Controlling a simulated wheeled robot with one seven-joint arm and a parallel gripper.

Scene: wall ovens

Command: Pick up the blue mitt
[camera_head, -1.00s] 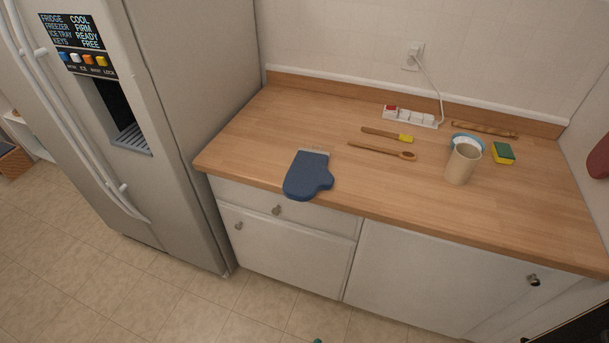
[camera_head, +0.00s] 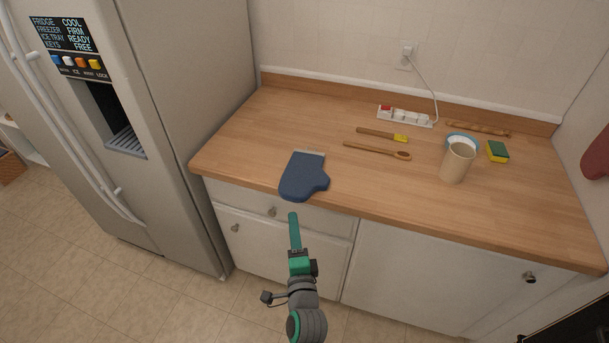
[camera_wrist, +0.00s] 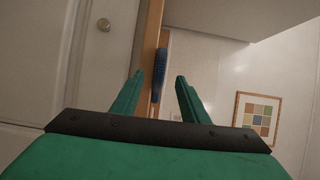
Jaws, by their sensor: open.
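The blue mitt (camera_head: 303,177) lies flat on the wooden counter near its front edge, with its rounded end at or slightly over the edge. In the wrist view the mitt (camera_wrist: 160,72) shows edge-on beyond and between the fingers. My gripper (camera_head: 294,215) is green and points at the mitt from in front of the counter, just short of it. In the wrist view my gripper (camera_wrist: 158,84) is open, with nothing between its fingers. The gap between fingertips and mitt is hard to judge.
The counter (camera_head: 240,145) also holds a wooden spoon (camera_head: 375,151), a yellow-tipped brush (camera_head: 380,134), a power strip (camera_head: 403,116), a beige cup (camera_head: 457,162), a bowl and a sponge (camera_head: 497,151). A fridge (camera_head: 190,110) stands at the left. White cabinets (camera_head: 410,265) are below.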

